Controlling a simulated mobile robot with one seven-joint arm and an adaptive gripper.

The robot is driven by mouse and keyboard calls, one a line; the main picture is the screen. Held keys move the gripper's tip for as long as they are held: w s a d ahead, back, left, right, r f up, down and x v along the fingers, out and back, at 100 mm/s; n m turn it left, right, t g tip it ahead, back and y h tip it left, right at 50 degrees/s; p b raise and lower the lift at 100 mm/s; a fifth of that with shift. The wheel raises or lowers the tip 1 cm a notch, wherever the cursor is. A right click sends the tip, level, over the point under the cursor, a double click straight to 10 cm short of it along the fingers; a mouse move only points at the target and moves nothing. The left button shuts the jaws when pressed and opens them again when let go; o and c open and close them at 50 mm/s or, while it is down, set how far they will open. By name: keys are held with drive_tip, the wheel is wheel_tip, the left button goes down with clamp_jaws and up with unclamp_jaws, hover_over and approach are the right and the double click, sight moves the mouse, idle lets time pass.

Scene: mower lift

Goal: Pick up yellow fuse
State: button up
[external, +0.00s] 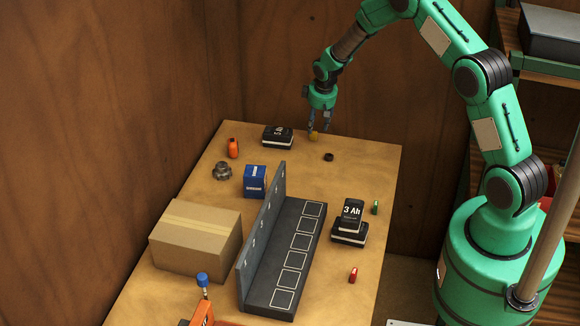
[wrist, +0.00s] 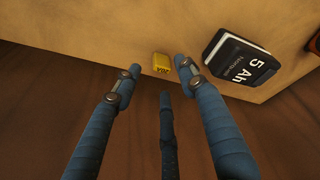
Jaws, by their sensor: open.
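The yellow fuse (external: 313,135) lies on the wooden table near its far edge. In the wrist view the yellow fuse (wrist: 161,63) shows as a small yellow block close to the table's edge. My gripper (external: 319,122) is just above the fuse in the external view. In the wrist view my gripper (wrist: 157,68) has its fingers spread, with the fuse in line with the gap between the fingertips. The fingers are empty. I cannot tell whether any finger touches the fuse.
A black 5 Ah battery (wrist: 238,62) lies right of the fuse in the wrist view; the external view shows it (external: 278,136) to the left. A small dark ring (external: 328,157) lies nearby. A red fuse (external: 353,275) and green fuse (external: 375,207) lie along the right edge.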

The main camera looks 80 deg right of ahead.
sight(314, 132)
drive_tip(key=shift+w+x, duration=0.25)
drive_tip(key=shift+x, duration=2.2)
drive_tip(key=shift+c, duration=0.3)
drive_tip(key=c, duration=0.9)
drive_tip(key=shift+c, duration=0.2)
